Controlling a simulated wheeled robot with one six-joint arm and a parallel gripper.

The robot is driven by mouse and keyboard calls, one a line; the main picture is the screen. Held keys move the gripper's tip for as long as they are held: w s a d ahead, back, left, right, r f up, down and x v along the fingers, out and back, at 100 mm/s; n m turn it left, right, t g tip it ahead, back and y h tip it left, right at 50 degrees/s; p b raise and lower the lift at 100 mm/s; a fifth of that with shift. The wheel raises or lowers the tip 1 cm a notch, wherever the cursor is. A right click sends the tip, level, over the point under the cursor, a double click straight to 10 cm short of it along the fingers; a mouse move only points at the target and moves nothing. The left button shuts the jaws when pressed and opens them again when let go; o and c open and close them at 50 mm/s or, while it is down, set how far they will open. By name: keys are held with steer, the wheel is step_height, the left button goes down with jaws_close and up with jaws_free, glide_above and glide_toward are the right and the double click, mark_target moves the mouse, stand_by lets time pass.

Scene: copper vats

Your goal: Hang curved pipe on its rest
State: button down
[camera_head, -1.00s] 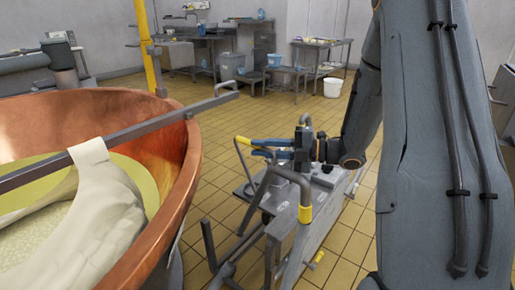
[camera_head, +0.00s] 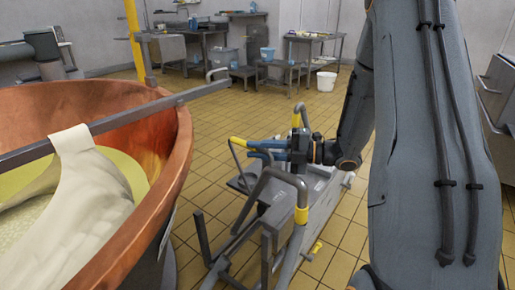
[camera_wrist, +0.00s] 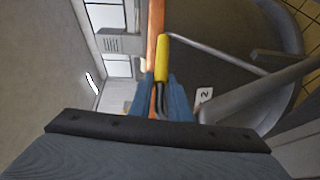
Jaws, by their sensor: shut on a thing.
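The held curved pipe is a thin grey rod with a yellow grip (camera_head: 238,141). My gripper (camera_head: 252,149), with blue fingers, is shut on the yellow grip, above a grey wheeled machine and right of the copper vat. In the wrist view the yellow grip (camera_wrist: 162,55) stands between the fingertips (camera_wrist: 163,82), and the thin rod bends away to the right. I cannot tell which part is the rest.
The copper vat (camera_head: 172,165) fills the left, with a grey bar (camera_head: 120,118) across its rim and pale cloth (camera_head: 85,185) hanging from it. The grey machine (camera_head: 310,200) stands below my gripper. Tiled floor is open behind it, up to tables and a white bucket (camera_head: 326,81).

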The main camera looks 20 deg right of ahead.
steer(key=shift+f+b, duration=2.65)
steer(key=shift+f, duration=0.6)
steer(key=shift+w+f+b, duration=0.1)
steer(key=shift+f+b, duration=1)
steer(key=shift+f, duration=1.15)
steer(key=c, duration=1.6)
jaws_free()
steer(key=shift+f, duration=0.1)
steer(key=shift+o, duration=0.2)
